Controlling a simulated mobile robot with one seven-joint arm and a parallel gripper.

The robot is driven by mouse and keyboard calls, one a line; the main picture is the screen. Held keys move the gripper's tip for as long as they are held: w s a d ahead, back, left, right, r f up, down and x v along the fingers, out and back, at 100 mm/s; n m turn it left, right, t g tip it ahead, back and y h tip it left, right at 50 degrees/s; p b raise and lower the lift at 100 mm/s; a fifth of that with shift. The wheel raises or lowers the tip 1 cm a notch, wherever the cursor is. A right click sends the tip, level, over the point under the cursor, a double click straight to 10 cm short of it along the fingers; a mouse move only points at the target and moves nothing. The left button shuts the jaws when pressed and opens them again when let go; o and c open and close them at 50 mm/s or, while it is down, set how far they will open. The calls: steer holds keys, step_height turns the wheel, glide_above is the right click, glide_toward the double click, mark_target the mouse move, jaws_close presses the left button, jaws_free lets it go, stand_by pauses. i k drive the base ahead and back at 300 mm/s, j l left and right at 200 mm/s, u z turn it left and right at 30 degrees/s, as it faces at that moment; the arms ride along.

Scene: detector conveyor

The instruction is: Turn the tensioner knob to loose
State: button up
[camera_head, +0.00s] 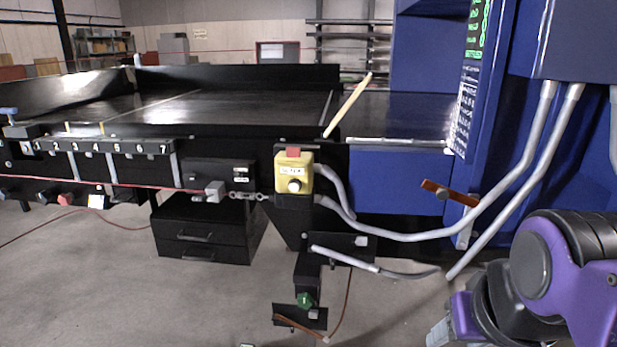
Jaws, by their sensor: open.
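Several knob-like parts show in the head view, and I cannot tell for sure which one is the tensioner knob. A green knob (305,300) sits on a black bracket low under the conveyor. A blue T-shaped handle (9,111) stands at the far left end of the conveyor's side. Red and black knobs (65,199) sit in a row below the numbered strip. No loose or tight marking is readable. My purple arm is folded at the lower right, apart from all of these. The fingertips of my gripper are not visible.
The black conveyor (240,105) runs into a blue machine (400,180). A yellow button box (294,178), grey conduits (480,212) and an orange-brown lever (450,193) are on the near side. A black drawer unit (205,230) stands beneath. The grey floor in front is mostly clear.

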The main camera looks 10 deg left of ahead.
mark_target(192, 175)
steer(key=u, duration=1.25)
steer(key=i+j+u, duration=0.1)
steer(key=i+j, duration=0.25)
steer(key=j, duration=0.25)
steer(key=i+j+u, duration=0.15)
steer(key=i+j, duration=0.25)
steer(key=j, duration=0.15)
